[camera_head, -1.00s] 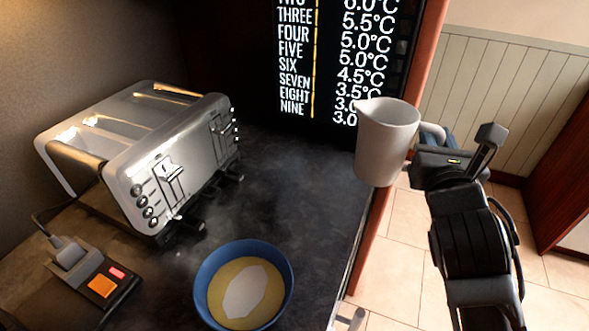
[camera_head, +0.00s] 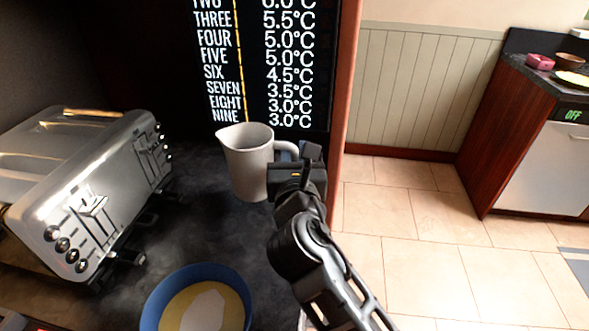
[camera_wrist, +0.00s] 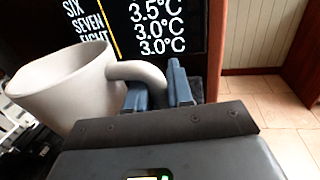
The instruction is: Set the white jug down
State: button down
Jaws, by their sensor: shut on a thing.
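The white jug (camera_head: 248,165) is upright in the head view, with its handle toward the right. My gripper (camera_head: 290,152) is at the jug's right side and shut on its handle. In the wrist view the jug (camera_wrist: 68,88) fills the left side, and the blue fingers of my gripper (camera_wrist: 160,90) are at its handle. The jug appears over the right part of the dark counter (camera_head: 200,225). I cannot tell whether its base touches the counter.
A chrome toaster (camera_head: 85,200) stands on the left. A blue bowl (camera_head: 160,290) with yellowish contents is at the front. A temperature display (camera_head: 262,75) stands behind the jug. Tiled floor (camera_head: 420,260) lies right of the counter. A second counter (camera_head: 530,72) is at far right.

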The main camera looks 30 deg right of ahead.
jog(key=shift+f, duration=1.75)
jog(key=shift+f+b, duration=0.15)
jog(key=shift+b, duration=0.15)
jog(key=c, duration=1)
grip_release()
jog(key=b+v, duration=0.1)
jog(key=v, duration=1.1)
